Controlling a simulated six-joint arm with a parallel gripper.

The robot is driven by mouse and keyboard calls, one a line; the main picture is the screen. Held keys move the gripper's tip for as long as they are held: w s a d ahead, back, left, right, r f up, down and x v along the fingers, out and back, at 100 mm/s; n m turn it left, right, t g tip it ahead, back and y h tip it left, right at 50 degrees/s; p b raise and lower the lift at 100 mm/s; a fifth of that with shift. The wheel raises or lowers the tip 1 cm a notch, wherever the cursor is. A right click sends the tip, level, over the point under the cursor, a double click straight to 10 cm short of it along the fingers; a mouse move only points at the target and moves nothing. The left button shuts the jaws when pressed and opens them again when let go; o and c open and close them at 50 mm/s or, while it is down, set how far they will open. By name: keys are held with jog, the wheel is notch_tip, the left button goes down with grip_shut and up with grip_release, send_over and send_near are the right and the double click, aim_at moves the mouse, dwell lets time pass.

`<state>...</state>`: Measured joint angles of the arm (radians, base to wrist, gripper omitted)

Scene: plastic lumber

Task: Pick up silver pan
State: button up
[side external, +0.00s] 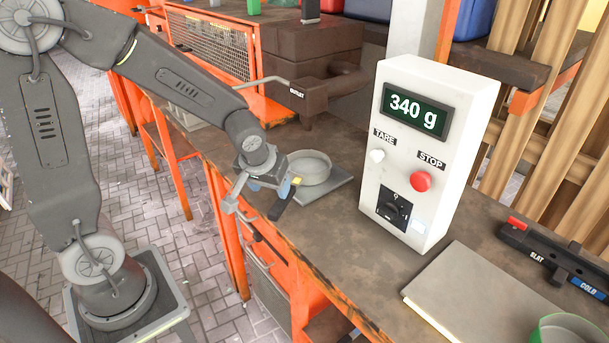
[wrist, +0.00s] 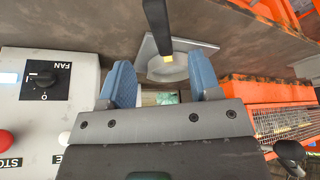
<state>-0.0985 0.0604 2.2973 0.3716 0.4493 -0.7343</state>
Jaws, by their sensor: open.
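The silver pan (side external: 310,169) is a shallow round pan on a flat grey square plate (side external: 335,187) at the bench's front edge. Its black handle (side external: 281,202) points toward the front edge, with a yellow piece at the joint. My gripper (side external: 258,194) is open beside the handle, with blue finger pads. In the wrist view, the pan (wrist: 172,68) shows beyond and between the open fingers (wrist: 162,82), and the handle (wrist: 156,22) runs up out of the frame. Nothing is visibly held. Part of the pan is hidden behind the gripper in the wrist view.
A white control box (side external: 430,150) reading 340 g stands right of the pan, with TARE and STOP buttons. A brown machine marked OUTLET (side external: 312,70) stands behind. A grey slab (side external: 480,290) and a black SLAT/COLD bar (side external: 553,255) lie at right.

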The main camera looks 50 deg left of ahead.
aim_at(279, 204)
jog(key=x, duration=1)
jog(key=shift+w+f, duration=0.1)
jog(key=shift+f, duration=0.3)
grip_shut()
